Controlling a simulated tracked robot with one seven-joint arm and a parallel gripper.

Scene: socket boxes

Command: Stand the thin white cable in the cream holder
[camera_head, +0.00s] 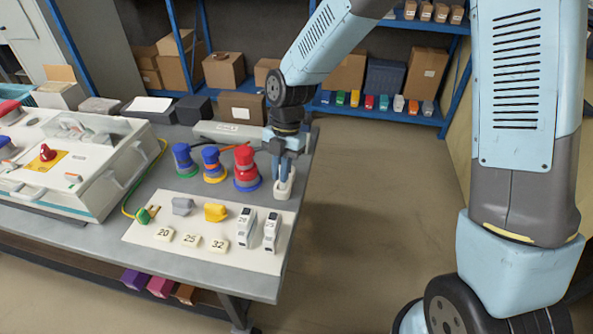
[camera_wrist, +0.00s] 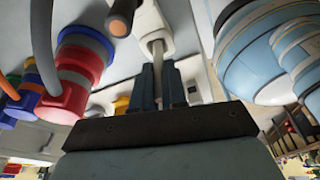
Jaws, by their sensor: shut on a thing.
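My gripper (camera_head: 284,172) points down over the right end of the table and is shut on the thin white cable. In the wrist view, the pale cable (camera_wrist: 158,58) stands between the two blue fingers (camera_wrist: 160,88). Its far end meets the cream holder (camera_wrist: 152,22); I cannot tell how deep it sits in it. In the head view, the cream holder (camera_head: 284,189) is directly below the fingertips, near the table's right edge. The cable is mostly hidden by the fingers there.
Red (camera_head: 246,170), yellow-blue (camera_head: 213,164) and blue (camera_head: 183,160) plugs stand left of my gripper. A white board (camera_head: 190,245) with sockets and number tiles lies in front. A dark, orange-tipped piece (camera_wrist: 120,18) is close beside the holder. The floor right of the table is clear.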

